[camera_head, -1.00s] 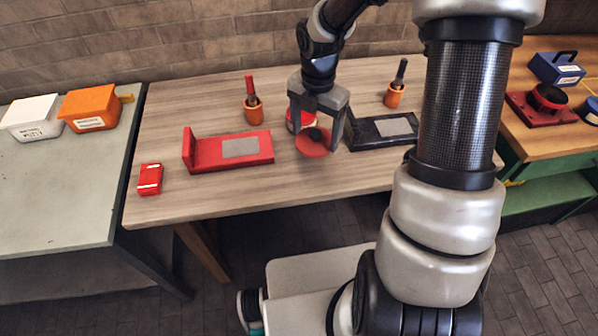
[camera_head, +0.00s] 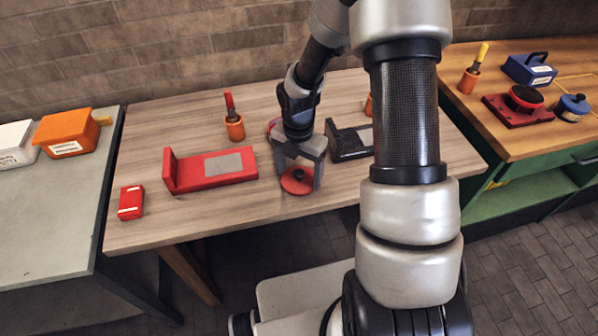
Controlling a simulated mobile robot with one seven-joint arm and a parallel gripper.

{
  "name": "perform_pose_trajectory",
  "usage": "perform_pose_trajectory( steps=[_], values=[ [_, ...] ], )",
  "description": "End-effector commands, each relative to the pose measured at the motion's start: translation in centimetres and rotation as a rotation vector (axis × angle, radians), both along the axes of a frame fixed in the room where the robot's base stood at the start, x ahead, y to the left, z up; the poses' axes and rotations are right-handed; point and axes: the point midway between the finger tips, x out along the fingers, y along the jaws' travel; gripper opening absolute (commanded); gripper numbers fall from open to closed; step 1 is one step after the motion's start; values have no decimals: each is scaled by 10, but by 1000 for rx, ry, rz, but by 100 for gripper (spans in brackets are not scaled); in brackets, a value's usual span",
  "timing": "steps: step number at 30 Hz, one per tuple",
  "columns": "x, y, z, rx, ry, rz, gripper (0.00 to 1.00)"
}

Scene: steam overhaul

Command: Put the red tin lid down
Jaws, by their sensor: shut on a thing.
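The red tin lid (camera_head: 296,186) is a round red disc with a dark knob. My gripper (camera_head: 300,177) points down over it, with its two fingers on either side of the knob, shut on the lid. I cannot tell whether the lid touches the wooden table (camera_head: 210,212) or hangs just above it. Behind my gripper a bit of a red round thing (camera_head: 271,125), perhaps the tin, shows; my arm hides most of it.
Left of my gripper lie a red bracket with a grey pad (camera_head: 185,174), a small red box (camera_head: 131,203) and an orange cup with a red-handled tool (camera_head: 235,128). A black bracket (camera_head: 345,146) is close on the right. The table front is clear.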

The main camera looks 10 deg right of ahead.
Motion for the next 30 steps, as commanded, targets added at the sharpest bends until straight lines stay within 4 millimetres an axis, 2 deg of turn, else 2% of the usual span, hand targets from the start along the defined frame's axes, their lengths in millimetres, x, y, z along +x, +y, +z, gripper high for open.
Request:
perform_pose_trajectory(
  steps=[3, 4, 7, 15, 19, 23, 30],
  values=[
    [0, 0, -4, 1, 1, 0, 54],
    [0, 0, -4, 1, 1, -1, 78],
    [0, 0, -3, 1, 1, 0, 94],
    [0, 0, -3, 1, 1, 0, 95],
    [0, 0, 5, 0, -1, 0, 95],
    [1, -1, 27, -1, -4, -1, 95],
    [1, 0, 80, -1, -4, -2, 95]
  ],
)
